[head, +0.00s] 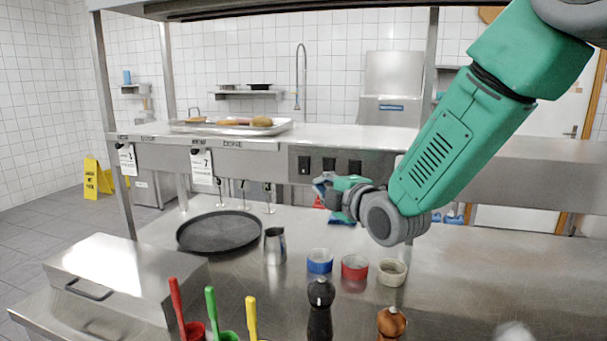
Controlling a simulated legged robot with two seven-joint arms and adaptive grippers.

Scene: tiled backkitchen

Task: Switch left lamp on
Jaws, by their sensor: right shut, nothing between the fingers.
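Three black switches sit in a row on the steel front edge of the pass shelf: a left switch (304,165), a middle switch (329,165) and a right switch (355,167). Which one belongs to the left lamp, I cannot tell. No lamp is clearly visible; only the underside of an overhead unit (290,10) shows at the top. My right gripper (321,186) is shut and empty, with its tips pointing left. In the picture it lies just below the left and middle switches; whether it touches anything is unclear. My left gripper is not in view.
On the counter are a dark round tray (218,232), a metal jug (275,246), blue (319,261), red (354,267) and white (391,272) bowls, and a black pepper mill (320,310). A food tray (232,126) lies on the shelf. Paper tags (201,166) hang at left.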

